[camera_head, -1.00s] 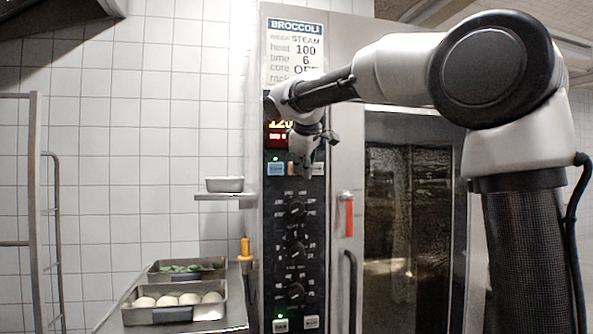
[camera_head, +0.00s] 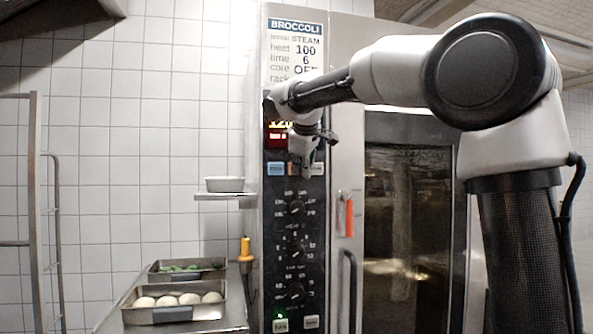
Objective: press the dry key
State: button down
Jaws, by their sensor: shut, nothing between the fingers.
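The oven's black control panel (camera_head: 296,222) carries a row of mode keys under the red display (camera_head: 277,136). A blue key (camera_head: 275,169) is at the left of the row. A reddish key (camera_head: 291,169) is beside it, mostly covered. A pale key (camera_head: 318,169) is at the right, partly covered. Their labels are too small to read, so I cannot tell which is dry. My gripper (camera_head: 308,174) is shut and empty, pointing down in front of the row between the reddish and pale keys. Whether it touches a key is hidden. A faint green spot shows beside it.
Several knobs (camera_head: 295,250) run down the panel, with a fan key (camera_head: 280,325) at the bottom. A red-handled latch (camera_head: 349,216) and the glass door (camera_head: 405,235) are to the right. A recipe card (camera_head: 295,52) hangs above. Trays (camera_head: 196,311) stand at lower left.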

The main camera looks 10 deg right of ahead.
jog(key=shift+s, duration=0.75)
jog(key=s, duration=0.5)
dwell(0.8)
